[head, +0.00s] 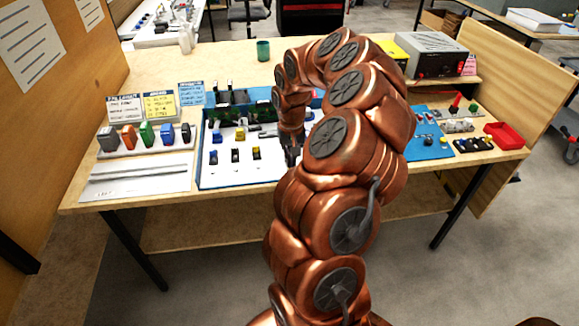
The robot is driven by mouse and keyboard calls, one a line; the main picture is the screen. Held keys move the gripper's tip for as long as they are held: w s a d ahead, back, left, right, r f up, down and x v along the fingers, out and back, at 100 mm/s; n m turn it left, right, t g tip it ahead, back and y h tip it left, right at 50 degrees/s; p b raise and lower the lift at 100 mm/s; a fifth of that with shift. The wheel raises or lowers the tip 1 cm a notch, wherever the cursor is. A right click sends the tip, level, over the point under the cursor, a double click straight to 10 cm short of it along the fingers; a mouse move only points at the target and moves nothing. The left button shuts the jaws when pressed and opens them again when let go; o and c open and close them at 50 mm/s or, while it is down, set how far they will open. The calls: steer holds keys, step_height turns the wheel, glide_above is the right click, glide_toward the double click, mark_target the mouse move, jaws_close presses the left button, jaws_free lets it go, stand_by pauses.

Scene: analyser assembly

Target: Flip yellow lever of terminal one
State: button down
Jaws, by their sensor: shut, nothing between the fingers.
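Several small white terminal blocks stand in the blue-edged assembly tray (202,172) on the table. My gripper (292,156) is shut and empty, pointing down over the right part of the tray, right of these blocks. My arm hides the tray's right side.
Coloured modules (147,134) stand on a holder at left, behind a white rail plate (135,178). A power supply (432,55) is at the back right. A red bin (504,136) is at the right edge. A green cup (263,50) stands at the back.

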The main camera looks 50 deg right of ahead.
steer(key=shift+f+b, duration=0.45)
steer(key=shift+f, duration=0.2)
stand_by(0.3)
steer(key=shift+r+p, duration=0.55)
steer(key=shift+r, duration=2.95)
